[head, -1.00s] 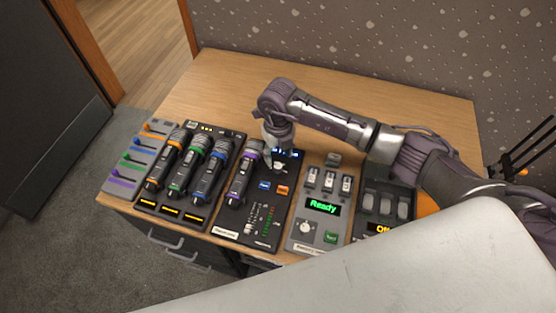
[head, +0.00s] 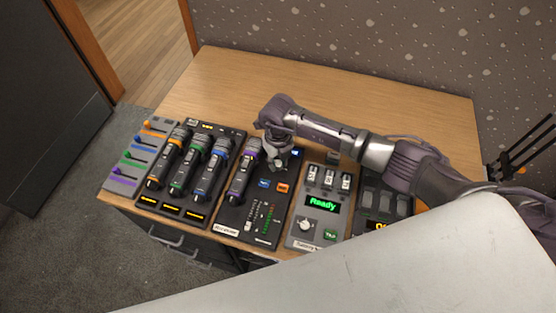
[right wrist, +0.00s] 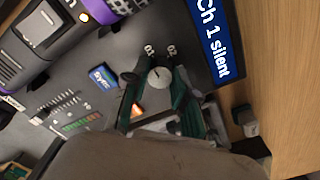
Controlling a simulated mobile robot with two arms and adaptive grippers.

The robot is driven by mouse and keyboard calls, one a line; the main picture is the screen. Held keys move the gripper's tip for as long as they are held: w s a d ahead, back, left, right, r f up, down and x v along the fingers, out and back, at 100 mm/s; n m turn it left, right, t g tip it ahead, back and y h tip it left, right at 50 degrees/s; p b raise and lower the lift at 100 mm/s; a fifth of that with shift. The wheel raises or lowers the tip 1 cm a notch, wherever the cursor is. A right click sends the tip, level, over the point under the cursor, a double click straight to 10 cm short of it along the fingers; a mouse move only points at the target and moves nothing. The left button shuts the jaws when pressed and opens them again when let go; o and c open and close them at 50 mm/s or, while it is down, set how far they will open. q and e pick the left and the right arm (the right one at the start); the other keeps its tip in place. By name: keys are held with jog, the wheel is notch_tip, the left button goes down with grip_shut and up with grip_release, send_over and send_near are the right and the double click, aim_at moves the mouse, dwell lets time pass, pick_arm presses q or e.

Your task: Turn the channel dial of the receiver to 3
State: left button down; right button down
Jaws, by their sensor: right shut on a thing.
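The receiver (head: 264,221) is a black panel near the table's front edge, with a purple-banded microphone (head: 240,176) lying on its left side. My right gripper (head: 277,163) reaches down over the receiver's upper part and is shut on the dial, a finger on either side. In the head view it hides the dial and most of the display. My left gripper is out of view.
Left of the receiver stand a microphone rack (head: 147,201) and a grey fader panel (head: 124,186). To its right are a grey unit with a "Ready" screen (head: 322,204) and another dark unit (head: 377,212). The table behind (head: 230,90) is clear.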

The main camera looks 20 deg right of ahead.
jog(key=shift+m, duration=0.4)
jog(key=m, duration=0.5)
jog(key=shift+m, duration=0.3)
jog(key=m+p, duration=0.1)
jog(key=m, duration=0.4)
jog(key=shift+r+p, duration=0.1)
jog(key=shift+p, duration=0.2)
jog(key=m+p, duration=0.2)
jog(key=m, duration=0.4)
jog(key=shift+m, duration=0.4)
jog(key=m+p, duration=0.2)
jog(key=m, duration=0.3)
jog(key=shift+m, duration=0.4)
jog(key=c, duration=0.9)
grip_release()
